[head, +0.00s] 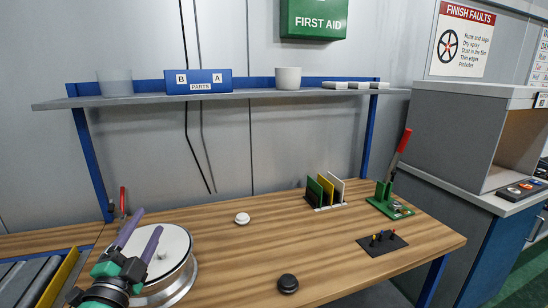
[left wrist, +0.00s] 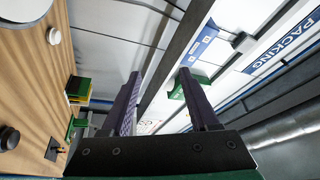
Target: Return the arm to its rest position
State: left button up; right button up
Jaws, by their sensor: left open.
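My left gripper (head: 147,221) is at the lower left of the head view, with its two purple fingers spread and nothing between them. In that view it overlaps the left side of a white disc on a silver round base (head: 184,277); I see no contact, and part of the disc is hidden behind the gripper. In the left wrist view the open fingers (left wrist: 160,73) point away from the bench towards the wall and shelf, with an empty gap. My right gripper is in neither view.
The wooden bench (head: 225,265) holds a white knob (head: 242,218), a black knob (head: 288,284), a rack of coloured plates (head: 325,191), a green clamp with a red handle (head: 390,200) and a dark mat (head: 382,243). A shelf (head: 250,95) hangs above. A roller conveyor (head: 30,280) is at left.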

pick_arm(q)
jog(key=s+a+f+n+g+y, duration=0.15)
jog(key=s+f+n+g, duration=0.3)
jog(key=f, duration=0.55)
jog(key=s+a+f+n+g+y, duration=0.1)
jog(key=s+f+n+g+y, duration=0.3)
jog(key=f, duration=0.6)
jog(key=s+d+f+n+g+h, duration=0.3)
jog(key=s+d+f+g+h, duration=0.35)
jog(key=s+f+g, duration=0.4)
jog(key=s+f, duration=0.2)
jog(key=f, duration=1)
jog(key=s+f, duration=0.3)
jog(key=f, duration=0.9)
jog(key=s+a+f+y, duration=0.1)
jog(key=s+a+f, duration=0.2)
jog(key=s+f, duration=1.1)
jog(key=shift+s+m+g, duration=0.3)
jog(key=shift+s+m, duration=0.05)
jog(key=shift+s, duration=0.7)
